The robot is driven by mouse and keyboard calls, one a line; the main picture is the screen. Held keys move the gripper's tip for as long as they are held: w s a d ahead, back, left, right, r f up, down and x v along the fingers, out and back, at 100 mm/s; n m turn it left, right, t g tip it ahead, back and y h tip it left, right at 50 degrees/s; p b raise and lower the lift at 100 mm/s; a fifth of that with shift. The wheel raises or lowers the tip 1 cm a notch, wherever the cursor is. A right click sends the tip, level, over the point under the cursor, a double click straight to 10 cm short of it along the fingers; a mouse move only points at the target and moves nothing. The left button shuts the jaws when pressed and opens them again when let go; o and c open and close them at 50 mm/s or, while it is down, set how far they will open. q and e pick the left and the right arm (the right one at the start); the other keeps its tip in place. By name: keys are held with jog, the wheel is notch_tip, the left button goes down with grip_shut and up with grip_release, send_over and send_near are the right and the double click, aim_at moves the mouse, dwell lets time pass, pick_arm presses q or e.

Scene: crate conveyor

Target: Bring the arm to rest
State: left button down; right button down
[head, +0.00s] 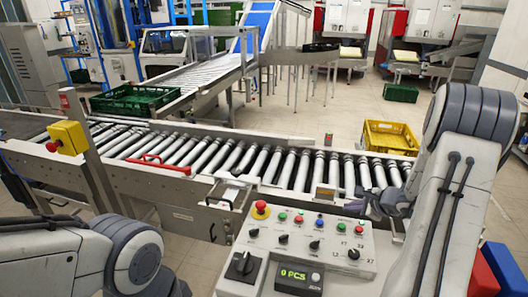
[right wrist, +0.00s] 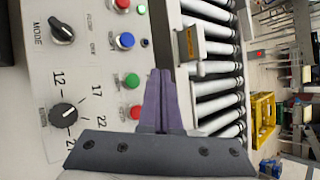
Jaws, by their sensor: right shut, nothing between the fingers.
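My right arm comes in from the right in the head view. Its gripper (head: 380,204) hangs near the right end of the control panel (head: 345,238), small and partly hidden by my own arm. In the right wrist view the two dark fingers (right wrist: 160,75) are shut together with nothing between them. They appear over the panel's edge, beside its buttons and knobs, apparently apart from them. My left arm shows at the lower left of the head view, but its gripper is out of view.
A roller conveyor (head: 262,160) runs behind the panel. A yellow crate (head: 390,138) is beyond the rollers at the right. A red emergency button (head: 261,207) sits on the panel; a yellow box (head: 68,137) is on a post.

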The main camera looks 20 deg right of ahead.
jog(key=a+r+n+g+y, duration=0.15)
jog(key=a+n, duration=0.25)
jog(key=a, duration=0.6)
jog(key=a+r+n+g+y, duration=0.1)
jog(key=a+r+n+y, duration=0.25)
jog(key=a, duration=0.55)
jog(key=s+a+r+n+g, duration=0.1)
jog(key=s+a+n+g, duration=0.1)
jog(key=s+a+n, duration=0.45)
jog(key=s+a+r+n+g, duration=0.2)
jog(key=a+n+g, duration=0.15)
jog(key=a, duration=0.55)
jog(key=s+a+n+h, duration=0.2)
jog(key=s+n, duration=0.5)
jog(key=s, duration=0.2)
jog(key=s+a+r+n+g+h, duration=0.1)
jog(key=s+a+n+h, duration=0.1)
jog(key=s+n, duration=0.6)
jog(key=shift+s+h+b, duration=0.35)
jog(key=shift+s+h, duration=0.25)
jog(key=shift+h, duration=0.2)
